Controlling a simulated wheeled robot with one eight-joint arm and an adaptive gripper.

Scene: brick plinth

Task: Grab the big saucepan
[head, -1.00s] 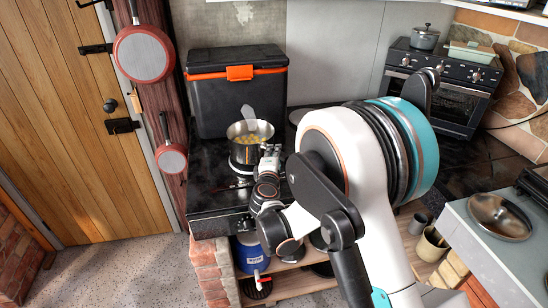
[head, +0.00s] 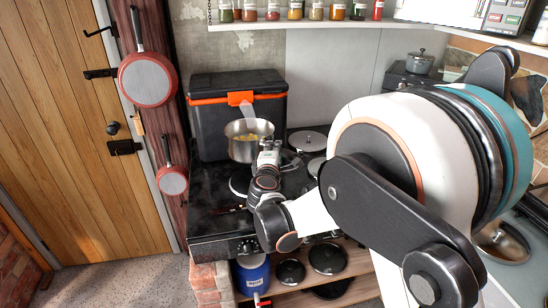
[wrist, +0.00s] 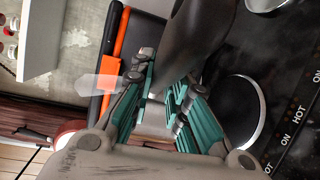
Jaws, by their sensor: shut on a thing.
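The steel saucepan (head: 243,150) holds yellow pieces (head: 252,136) and a pale utensil (head: 247,112) that leans out of it. It hangs upright above the black stove top, and the burner plate (head: 240,184) shows clear below it. My gripper (head: 270,151) is at the pan's right side, shut on it. In the wrist view the gripper's green-padded fingers (wrist: 170,98) close at the dark, curved pan (wrist: 203,38). Exactly which part of the pan they grip is partly hidden.
A black cool box (head: 212,120) with an orange latch stands close behind the pan. Two red pans (head: 147,80) hang at the left. Lids (head: 307,141) lie on the stove top at right. A grey lidded pot (head: 420,62) stands at the back right. A jar shelf (head: 285,22) runs above.

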